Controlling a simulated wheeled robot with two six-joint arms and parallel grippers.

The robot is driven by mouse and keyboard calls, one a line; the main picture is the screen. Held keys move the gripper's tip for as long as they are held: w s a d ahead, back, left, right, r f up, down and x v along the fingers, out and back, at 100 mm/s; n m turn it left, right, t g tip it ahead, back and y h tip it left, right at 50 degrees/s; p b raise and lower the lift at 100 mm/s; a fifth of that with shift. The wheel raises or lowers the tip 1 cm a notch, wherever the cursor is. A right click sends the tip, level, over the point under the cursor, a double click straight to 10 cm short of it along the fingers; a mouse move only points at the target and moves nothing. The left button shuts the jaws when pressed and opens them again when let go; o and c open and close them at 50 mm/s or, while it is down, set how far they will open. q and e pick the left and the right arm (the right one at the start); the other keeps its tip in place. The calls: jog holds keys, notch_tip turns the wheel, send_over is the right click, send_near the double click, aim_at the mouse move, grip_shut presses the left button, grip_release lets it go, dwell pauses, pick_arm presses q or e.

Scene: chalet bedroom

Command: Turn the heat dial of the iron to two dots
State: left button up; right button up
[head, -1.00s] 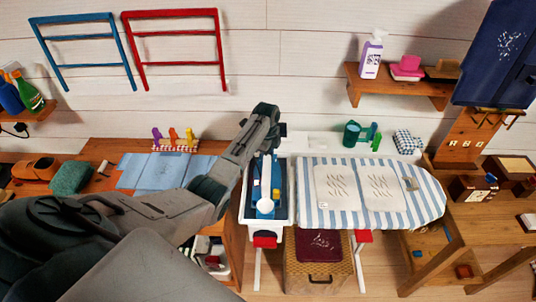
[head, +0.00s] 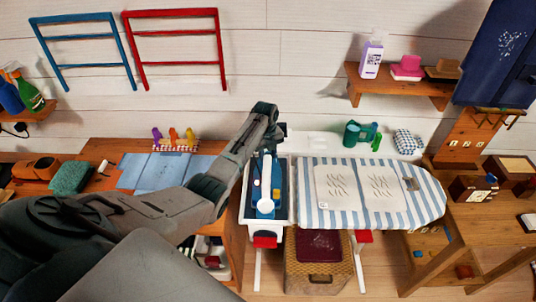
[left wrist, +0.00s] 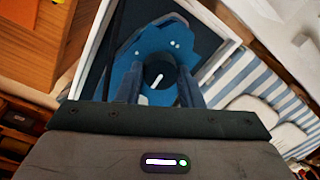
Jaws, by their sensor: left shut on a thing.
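The blue iron (head: 277,182) rests in a white-rimmed tray (head: 289,215) at the left end of the ironing board. In the left wrist view the iron (left wrist: 133,53) lies under my left gripper (left wrist: 159,88). Its dark round heat dial (left wrist: 153,70) has a white pointer line, slanting up and right in that picture. Small white dots sit on the iron beyond the dial; their grouping is too small to read surely. My left gripper (head: 268,152) is shut on the dial, one finger on each side. My right gripper is not in view.
The striped ironing board (head: 420,205) with folded cloth extends right of the tray. A wooden table (head: 100,150) with blue cloth lies left. A green watering-can-like object (head: 352,134) and a checked cloth (head: 408,143) stand behind the board. A wicker basket (head: 335,270) is below.

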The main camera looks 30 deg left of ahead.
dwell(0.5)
pick_arm(q)
jog(key=o, duration=1)
jog(key=shift+c, duration=0.2)
jog(key=shift+r, duration=0.1)
notch_tip(320, 180, up, 11)
jog(key=b, duration=0.4)
jog(key=shift+s, duration=0.25)
jog(key=shift+a+f, duration=0.1)
jog(key=shift+f, duration=0.15)
